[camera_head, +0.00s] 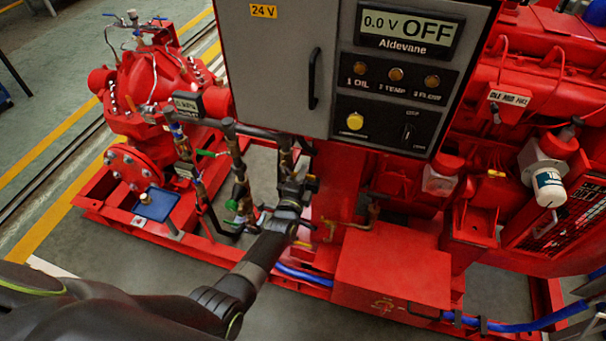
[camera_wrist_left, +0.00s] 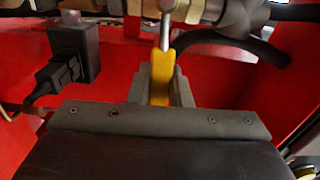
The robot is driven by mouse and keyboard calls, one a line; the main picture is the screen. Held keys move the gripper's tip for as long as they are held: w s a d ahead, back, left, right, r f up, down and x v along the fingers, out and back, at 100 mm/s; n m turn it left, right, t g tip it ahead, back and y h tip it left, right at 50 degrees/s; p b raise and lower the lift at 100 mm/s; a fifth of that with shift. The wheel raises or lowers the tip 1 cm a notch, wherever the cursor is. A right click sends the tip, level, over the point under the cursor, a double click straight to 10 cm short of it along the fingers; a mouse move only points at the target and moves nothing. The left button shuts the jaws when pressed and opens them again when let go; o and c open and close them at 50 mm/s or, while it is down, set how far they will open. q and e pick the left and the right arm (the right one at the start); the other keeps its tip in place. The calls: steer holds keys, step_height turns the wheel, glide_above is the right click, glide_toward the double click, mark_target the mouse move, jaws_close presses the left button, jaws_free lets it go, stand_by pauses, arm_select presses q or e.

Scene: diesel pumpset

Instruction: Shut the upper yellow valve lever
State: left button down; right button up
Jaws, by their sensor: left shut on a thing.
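The yellow valve lever (camera_wrist_left: 162,70) stands upright in the middle of the left wrist view, with a metal stem at its top running up to brass pipe fittings (camera_wrist_left: 195,10). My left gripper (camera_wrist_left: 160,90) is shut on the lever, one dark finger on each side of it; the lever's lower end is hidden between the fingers. In the head view my left gripper (camera_head: 296,186) is at the pipework below the grey control cabinet and covers the held lever. My right gripper is not in view.
The grey control cabinet (camera_head: 275,60) overhangs the pipework; its display reads OFF. Dark pipes and valves with green handles (camera_head: 233,204) stand close left of the gripper. A red box (camera_head: 390,265) is to the right. A black connector (camera_wrist_left: 72,55) is left of the fingers.

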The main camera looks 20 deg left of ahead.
arm_select(q)
steer(key=shift+f, duration=0.1)
stand_by(0.3)
steer(key=c, duration=1.3)
jaws_free()
steer(key=shift+s, duration=0.1)
steer(key=s, duration=1.7)
steer(key=shift+a+p, duration=0.25)
steer(key=shift+p, duration=0.1)
